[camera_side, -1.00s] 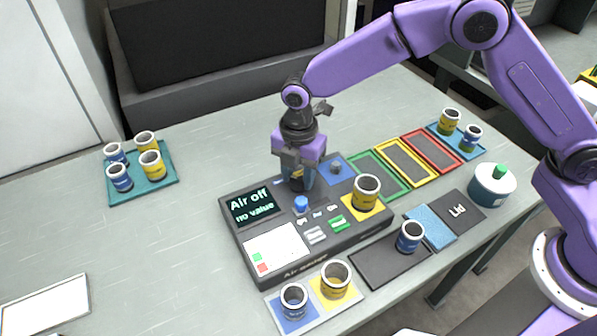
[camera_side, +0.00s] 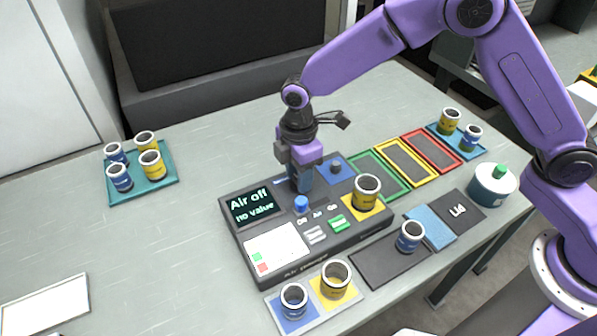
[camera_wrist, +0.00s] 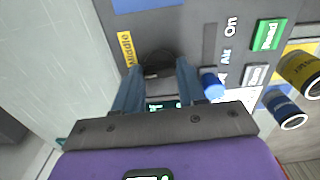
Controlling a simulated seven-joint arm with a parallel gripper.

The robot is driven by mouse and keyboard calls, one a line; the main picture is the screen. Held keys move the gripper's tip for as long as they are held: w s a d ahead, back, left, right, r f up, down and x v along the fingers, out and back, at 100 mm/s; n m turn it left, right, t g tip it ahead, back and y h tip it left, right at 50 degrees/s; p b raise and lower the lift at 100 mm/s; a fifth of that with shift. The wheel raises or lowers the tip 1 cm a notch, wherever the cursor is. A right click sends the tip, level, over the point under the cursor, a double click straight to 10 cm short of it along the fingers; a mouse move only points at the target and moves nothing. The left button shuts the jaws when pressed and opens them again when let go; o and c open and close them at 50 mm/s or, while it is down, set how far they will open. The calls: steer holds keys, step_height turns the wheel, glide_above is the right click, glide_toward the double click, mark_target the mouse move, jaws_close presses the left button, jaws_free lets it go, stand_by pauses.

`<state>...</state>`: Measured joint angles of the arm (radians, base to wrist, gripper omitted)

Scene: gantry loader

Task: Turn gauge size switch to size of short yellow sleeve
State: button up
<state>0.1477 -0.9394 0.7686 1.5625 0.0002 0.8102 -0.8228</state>
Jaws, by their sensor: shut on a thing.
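The air gauge (camera_side: 238,232) is a dark box whose display (camera_side: 255,205) reads "Air off" and "no value". My gripper (camera_side: 302,188) points down at its top, behind the blue knob (camera_side: 301,204). In the wrist view, my gripper (camera_wrist: 158,84) is shut on the dark round size switch (camera_wrist: 158,62), largely hidden by the fingers in the side view. A yellow label (camera_wrist: 127,48) lies beside the switch. A yellow sleeve (camera_side: 366,194) stands upright on the gauge's yellow pad. I cannot tell which yellow sleeve is the short one.
A teal tray (camera_side: 170,178) at left holds blue and yellow sleeves. Two rings (camera_side: 294,300) (camera_side: 335,280) stand in front of the gauge. A blue sleeve (camera_side: 409,237) stands on a dark mat. Green, yellow and red frames (camera_side: 432,150) lie behind right. The left table is largely clear.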

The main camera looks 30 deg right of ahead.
steer(key=m, duration=0.3)
steer(key=shift+m, duration=2.2)
steer(key=o, duration=1.1)
steer(key=shift+c, duration=0.2)
steer(key=shift+r, duration=0.15)
step_height(320, 180, up, 17)
steer(key=shift+s+d, duration=0.1)
